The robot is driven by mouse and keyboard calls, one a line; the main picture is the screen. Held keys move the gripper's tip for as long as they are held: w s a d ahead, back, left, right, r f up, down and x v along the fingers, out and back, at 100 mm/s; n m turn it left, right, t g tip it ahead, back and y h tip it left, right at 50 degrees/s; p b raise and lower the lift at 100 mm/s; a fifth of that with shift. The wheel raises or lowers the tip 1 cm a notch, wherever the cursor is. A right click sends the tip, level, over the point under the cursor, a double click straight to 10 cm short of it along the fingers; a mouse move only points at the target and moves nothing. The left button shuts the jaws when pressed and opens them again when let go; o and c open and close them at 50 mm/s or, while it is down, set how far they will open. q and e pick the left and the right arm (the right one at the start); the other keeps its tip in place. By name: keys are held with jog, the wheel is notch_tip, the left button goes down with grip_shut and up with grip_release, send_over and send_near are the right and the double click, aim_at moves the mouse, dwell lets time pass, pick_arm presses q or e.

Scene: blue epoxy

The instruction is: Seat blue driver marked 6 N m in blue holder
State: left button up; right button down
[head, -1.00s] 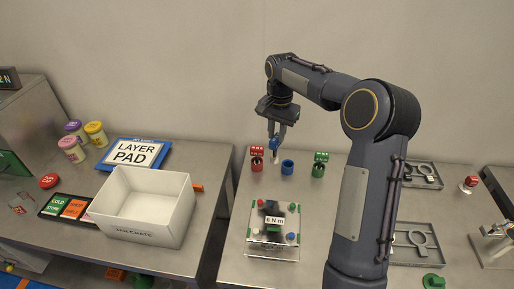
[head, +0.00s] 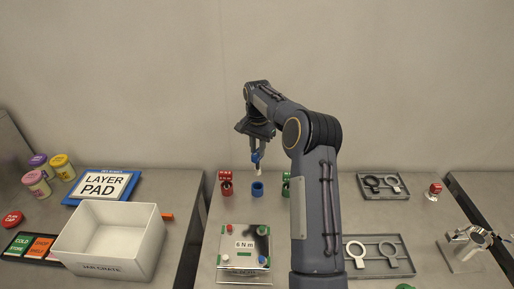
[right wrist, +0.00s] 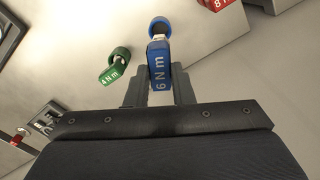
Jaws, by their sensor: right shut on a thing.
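The blue driver (head: 256,157) hangs upright in my right gripper (head: 257,151), its pale tip pointing down. In the right wrist view the driver (right wrist: 159,65) shows "6 N m" on its side, between the two fingers of my right gripper (right wrist: 160,80). The driver's tip appears just above the holder, with a small gap. In the right wrist view the holder's blue ring (right wrist: 160,22) shows beyond the driver's end. My left gripper is out of view.
A red driver in its holder (head: 226,184) stands left of the blue holder. A green one (head: 286,185) stands right, partly behind my arm. A plate labelled "6 N m" (head: 244,262) lies in front. Grey trays (head: 378,265) lie to the right.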

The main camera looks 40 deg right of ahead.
aim_at(258, 159)
notch_tip(258, 159, down, 5)
jog(key=b, duration=0.2)
jog(key=shift+b, duration=0.4)
jog(key=shift+f, duration=0.25)
dwell(0.9)
jog(key=shift+f+b, duration=1.15)
jog(key=shift+f, duration=1.2)
jog(key=c, duration=1.2)
grip_release()
jog(key=shift+o, duration=0.2)
notch_tip(258, 159, up, 5)
jog(key=p, duration=0.4)
